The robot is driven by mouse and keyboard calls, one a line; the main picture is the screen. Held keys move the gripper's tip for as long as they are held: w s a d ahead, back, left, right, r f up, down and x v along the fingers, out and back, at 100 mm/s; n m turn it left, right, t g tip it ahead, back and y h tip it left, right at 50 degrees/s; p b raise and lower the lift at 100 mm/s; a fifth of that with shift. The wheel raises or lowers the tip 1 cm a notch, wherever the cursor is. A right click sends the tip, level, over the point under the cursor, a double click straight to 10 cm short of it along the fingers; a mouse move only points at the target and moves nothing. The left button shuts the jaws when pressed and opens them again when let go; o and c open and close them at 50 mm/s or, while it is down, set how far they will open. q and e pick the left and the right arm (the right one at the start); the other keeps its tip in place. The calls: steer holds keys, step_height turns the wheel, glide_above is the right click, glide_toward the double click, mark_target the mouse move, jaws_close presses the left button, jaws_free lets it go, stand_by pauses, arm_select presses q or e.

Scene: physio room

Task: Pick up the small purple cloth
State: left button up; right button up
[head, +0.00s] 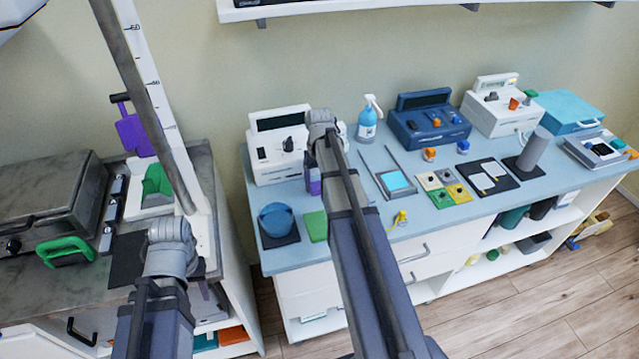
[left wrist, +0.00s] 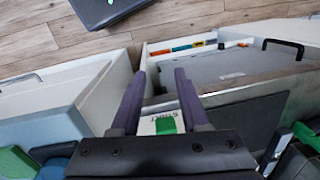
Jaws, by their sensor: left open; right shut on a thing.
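A small purple patch (head: 314,187), which I take to be the purple cloth, shows just left of my right forearm above the blue-grey counter (head: 345,245). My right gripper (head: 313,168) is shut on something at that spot. The forearm hides most of the fingers and the held thing. My left gripper (left wrist: 157,80) is open in the left wrist view, with a green-marked white item (left wrist: 165,125) seen between and below its fingers.
A white device (head: 281,145) and spray bottle (head: 367,122) stand behind. Coloured squares (head: 441,198) lie to the right. A measuring post (head: 150,100) rises beside the left cabinet.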

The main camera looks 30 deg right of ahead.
mark_target(320, 185)
step_height(320, 185, up, 10)
steer(key=p, duration=0.9)
steer(key=shift+f, duration=0.2)
